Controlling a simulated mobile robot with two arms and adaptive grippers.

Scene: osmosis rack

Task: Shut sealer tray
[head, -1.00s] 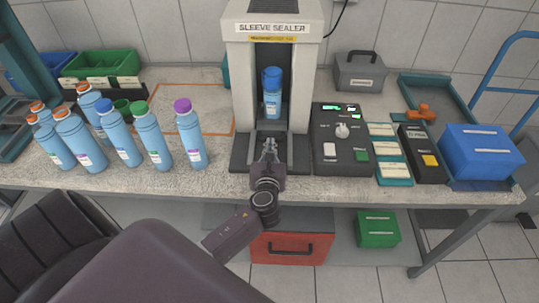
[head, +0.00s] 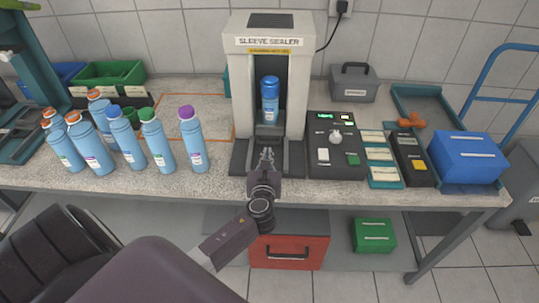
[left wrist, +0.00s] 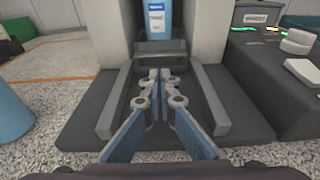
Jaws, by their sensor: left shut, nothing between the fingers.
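The sleeve sealer (head: 240,100) is a pale upright housing on a dark base on the bench. Its grey tray (head: 270,130) sits low in the opening, between two rails. A blue bottle (head: 270,97) stands upright on the tray inside the housing. My left gripper (head: 266,153) is in front of the tray, low between the rails and pointing inward. In the left wrist view its blue fingers (left wrist: 160,76) are shut and empty, with the tips close to the tray front (left wrist: 160,57). I cannot tell whether they touch it. My right gripper is not in view.
Several capped blue bottles (head: 155,143) stand left of the sealer. A dark control panel (head: 337,170) is close on its right, then a blue box (head: 467,155). A red drawer unit (head: 289,250) is below the bench. The outlined bench area (head: 212,120) left of the sealer is partly clear.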

